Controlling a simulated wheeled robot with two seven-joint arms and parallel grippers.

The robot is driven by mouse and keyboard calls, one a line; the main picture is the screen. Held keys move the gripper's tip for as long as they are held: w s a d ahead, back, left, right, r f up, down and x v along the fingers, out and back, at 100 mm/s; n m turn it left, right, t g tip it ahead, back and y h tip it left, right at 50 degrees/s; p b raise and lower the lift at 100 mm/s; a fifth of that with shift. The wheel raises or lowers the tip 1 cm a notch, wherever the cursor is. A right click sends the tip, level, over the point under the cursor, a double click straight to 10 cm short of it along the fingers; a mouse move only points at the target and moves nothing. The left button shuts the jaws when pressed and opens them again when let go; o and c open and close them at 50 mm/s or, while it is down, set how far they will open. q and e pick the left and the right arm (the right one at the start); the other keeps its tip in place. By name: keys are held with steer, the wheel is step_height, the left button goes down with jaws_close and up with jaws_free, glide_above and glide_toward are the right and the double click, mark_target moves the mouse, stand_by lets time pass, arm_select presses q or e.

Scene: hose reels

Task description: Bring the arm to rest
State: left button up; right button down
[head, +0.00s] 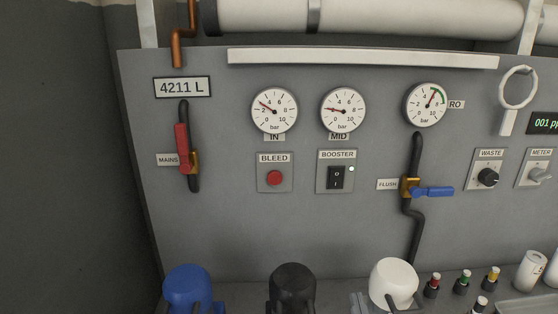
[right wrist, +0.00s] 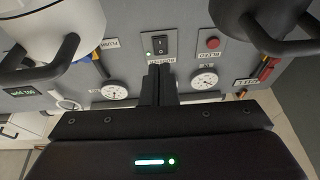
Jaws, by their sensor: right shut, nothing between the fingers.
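My right gripper (right wrist: 160,85) shows in the right wrist view, with its two dark fingers together and nothing between them. It points toward the grey panel, which looks upside down there. The fingers are between a white rounded vessel (right wrist: 55,25) on the left and a black one (right wrist: 265,20) on the right, apart from both. I cannot make out either gripper in the head view.
The grey panel (head: 320,215) carries gauges, a red-handled mains valve (head: 183,149), a blue-handled flush valve (head: 433,191) and switches. Blue (head: 188,288), black (head: 292,288) and white (head: 393,278) vessels stand in front, with small coloured-top bottles at the right.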

steer(key=s+d+f+n+g, duration=0.1)
steer(key=s+d+f+g, duration=0.1)
steer(key=s+f+g, duration=1.05)
steer(key=s+d+g+h, duration=0.1)
steer(key=s+d+g, duration=0.1)
steer(key=s+g, duration=0.4)
step_height(320, 180, down, 30)
steer(key=s+g, duration=0.1)
steer(key=s, duration=0.1)
steer(key=s+d+f+g, duration=0.1)
steer(key=s+d+f, duration=0.2)
steer(key=s+f, duration=1.4)
steer(key=shift+s+f+n+h, duration=0.2)
steer(key=shift+s+n+h, duration=0.1)
steer(key=shift+s, duration=0.75)
steer(key=shift+d, duration=0.15)
